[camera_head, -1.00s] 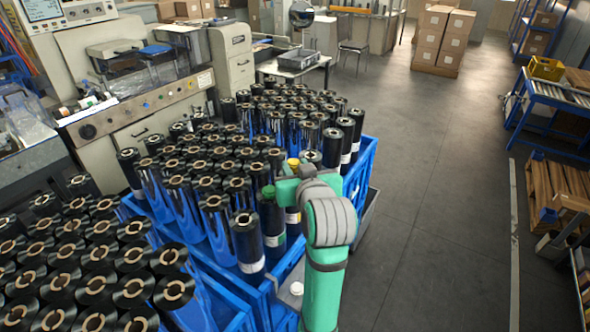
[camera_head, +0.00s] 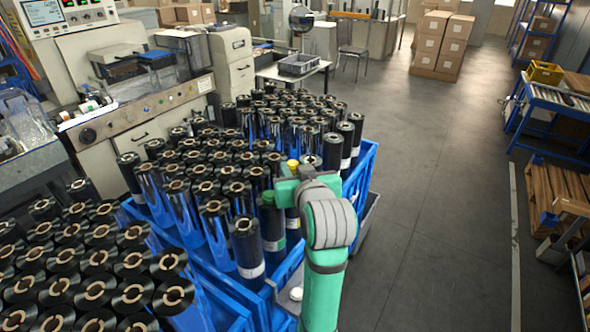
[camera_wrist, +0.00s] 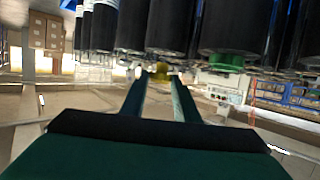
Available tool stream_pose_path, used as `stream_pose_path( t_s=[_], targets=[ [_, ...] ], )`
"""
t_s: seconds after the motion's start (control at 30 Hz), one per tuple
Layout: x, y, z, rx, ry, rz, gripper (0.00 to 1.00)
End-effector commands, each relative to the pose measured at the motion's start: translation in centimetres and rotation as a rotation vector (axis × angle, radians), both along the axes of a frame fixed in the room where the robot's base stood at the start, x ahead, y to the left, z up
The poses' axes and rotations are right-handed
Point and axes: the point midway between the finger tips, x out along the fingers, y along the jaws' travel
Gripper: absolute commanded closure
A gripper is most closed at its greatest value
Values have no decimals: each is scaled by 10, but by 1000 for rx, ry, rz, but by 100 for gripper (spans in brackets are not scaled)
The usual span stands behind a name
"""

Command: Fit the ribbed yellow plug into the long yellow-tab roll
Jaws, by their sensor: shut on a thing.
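The yellow plug (camera_head: 293,163) shows in the head view just past the end of my green arm, among the roll tops. In the wrist view the plug (camera_wrist: 161,70) is small and sits between the tips of my gripper (camera_wrist: 159,76), which is shut on it. Its ribs are too small to make out. The plug's lower end and any contact with a roll are hidden.
A roll with a green plug (camera_head: 268,196) stands close left of my wrist; the green plug (camera_wrist: 225,62) also shows in the wrist view. Many dark rolls crowd the blue crates (camera_head: 366,160). The grey floor (camera_head: 440,230) to the right is clear.

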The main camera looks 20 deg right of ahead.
Motion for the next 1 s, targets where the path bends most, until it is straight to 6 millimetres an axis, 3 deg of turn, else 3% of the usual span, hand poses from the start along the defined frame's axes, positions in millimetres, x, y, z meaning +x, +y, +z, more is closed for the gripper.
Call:
stream_pose_path(
  t_s=[1.0],
  targets=[
    [1, 1, -10, 0, 0, 0, 96]
  ],
)
